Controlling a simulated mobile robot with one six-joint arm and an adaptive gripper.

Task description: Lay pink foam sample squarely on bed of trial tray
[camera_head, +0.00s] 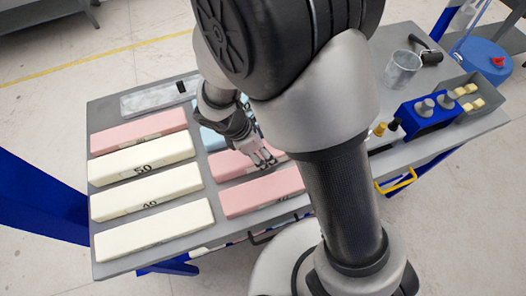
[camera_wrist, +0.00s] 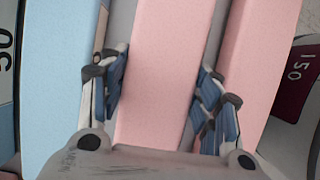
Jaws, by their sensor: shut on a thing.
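A pink foam sample (camera_head: 231,165) lies in the right column of foam bars on the table, between a blue bar and another pink bar. My gripper (camera_head: 263,157) is over its right part and shut on it. In the wrist view, the fingers of my gripper (camera_wrist: 162,90) stand on either side of this pink foam sample (camera_wrist: 162,55). It appears to be at the level of its neighbours; I cannot tell whether it is lifted. The foam's far right end is hidden behind my arm.
A blue bar (camera_wrist: 55,75) lies left of the held foam and a pink bar (camera_wrist: 245,75) right of it, both close to the fingers. The table also holds a clear tray (camera_head: 150,99), cream bars (camera_head: 145,190), a glass beaker (camera_head: 402,70) and a blue holder (camera_head: 428,115).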

